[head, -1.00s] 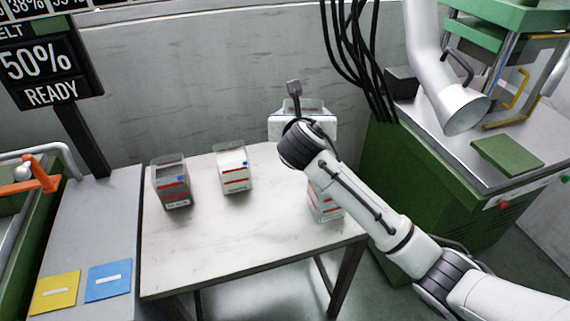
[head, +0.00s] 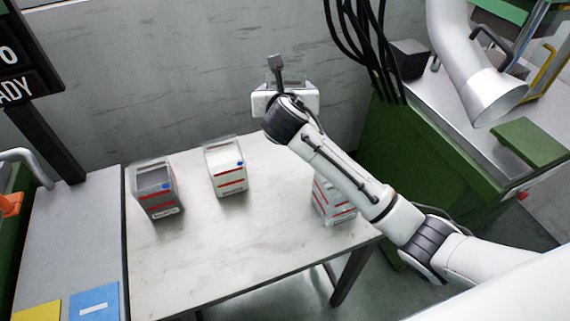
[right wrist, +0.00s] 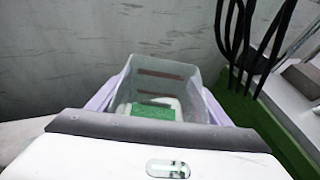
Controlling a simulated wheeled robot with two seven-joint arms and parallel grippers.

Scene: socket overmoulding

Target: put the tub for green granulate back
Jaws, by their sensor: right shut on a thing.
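A clear tub with green granulate (right wrist: 155,112) at its bottom sits between the two pale fingers of my right gripper (right wrist: 157,92) in the right wrist view. The fingers are shut on its sides, and its open top shows. In the head view my right gripper (head: 285,88) is over the back edge of the table, near the grey wall. Only part of the tub's clear rim shows there, behind the white gripper body. My left gripper is not in view.
On the pale table (head: 235,250) stand a tub with dark grey contents (head: 155,190), a tub with white contents (head: 226,168) and a red-striped tub (head: 332,202) partly behind my right arm. A green machine (head: 430,140) and black cables (head: 365,50) are at the right.

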